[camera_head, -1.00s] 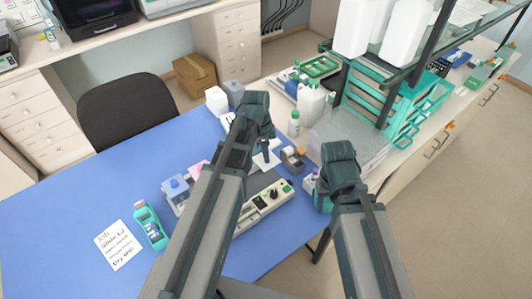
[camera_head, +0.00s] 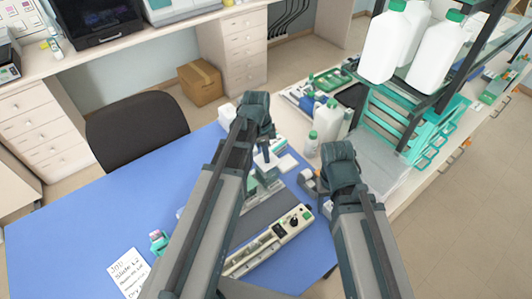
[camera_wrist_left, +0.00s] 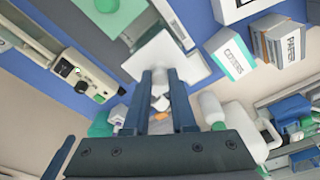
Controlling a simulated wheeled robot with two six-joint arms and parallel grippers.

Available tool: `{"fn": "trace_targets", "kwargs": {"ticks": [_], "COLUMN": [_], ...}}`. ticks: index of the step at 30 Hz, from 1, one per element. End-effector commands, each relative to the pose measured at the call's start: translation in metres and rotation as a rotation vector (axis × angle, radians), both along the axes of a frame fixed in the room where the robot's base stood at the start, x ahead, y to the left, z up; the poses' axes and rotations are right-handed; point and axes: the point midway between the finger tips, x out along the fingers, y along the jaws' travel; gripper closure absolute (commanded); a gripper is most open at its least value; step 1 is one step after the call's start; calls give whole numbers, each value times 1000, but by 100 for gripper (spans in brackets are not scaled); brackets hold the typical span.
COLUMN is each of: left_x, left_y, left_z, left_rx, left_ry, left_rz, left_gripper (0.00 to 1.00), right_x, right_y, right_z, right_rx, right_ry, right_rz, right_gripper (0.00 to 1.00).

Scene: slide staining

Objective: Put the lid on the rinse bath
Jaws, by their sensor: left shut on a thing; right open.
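My left gripper (camera_head: 266,136) is over the middle of the blue table. In the left wrist view its two fingers (camera_wrist_left: 165,78) are shut on a pale, square, flat piece (camera_wrist_left: 150,60), which looks like the lid. The piece hangs just beyond the fingertips, and its grip point is partly hidden. In the head view, grey-green ware (camera_head: 264,186) under the left arm is partly covered. My right gripper (camera_head: 324,184) is open near the table's right side.
A long cream control unit (camera_head: 268,246) with a black knob lies in front. White boxes, one marked COVERS (camera_wrist_left: 231,53), stand near the held piece. A white bottle (camera_head: 330,121) and a teal rack (camera_head: 395,125) stand at the right.

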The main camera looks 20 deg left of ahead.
Motion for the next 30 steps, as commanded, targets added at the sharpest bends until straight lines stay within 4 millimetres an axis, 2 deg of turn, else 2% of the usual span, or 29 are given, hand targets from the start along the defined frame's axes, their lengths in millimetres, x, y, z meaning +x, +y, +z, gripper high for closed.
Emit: {"fn": "trace_targets", "kwargs": {"ticks": [11,30], "left_x": [0,0], "left_y": [0,0], "left_z": [-7,-41], "left_rx": [0,0], "left_ry": [0,0], "left_rz": [0,0], "left_gripper": [100,100], "right_x": [0,0], "right_y": [0,0], "right_z": [-7,-41], "right_rx": [0,-1], "right_ry": [0,0], "right_rz": [0,1], "right_gripper": [50,50]}}
